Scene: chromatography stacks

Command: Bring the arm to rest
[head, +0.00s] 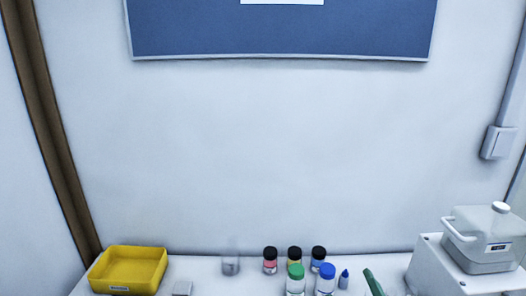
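Neither of my grippers nor any part of my arms shows in the head view. The view looks mostly at the wall, with the far part of a white bench (205,270) along the bottom edge. Whether the arms hold anything cannot be seen.
A yellow tray (128,270) stands at the bench's left. A jug (483,240) sits on a white box (440,272) at right.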

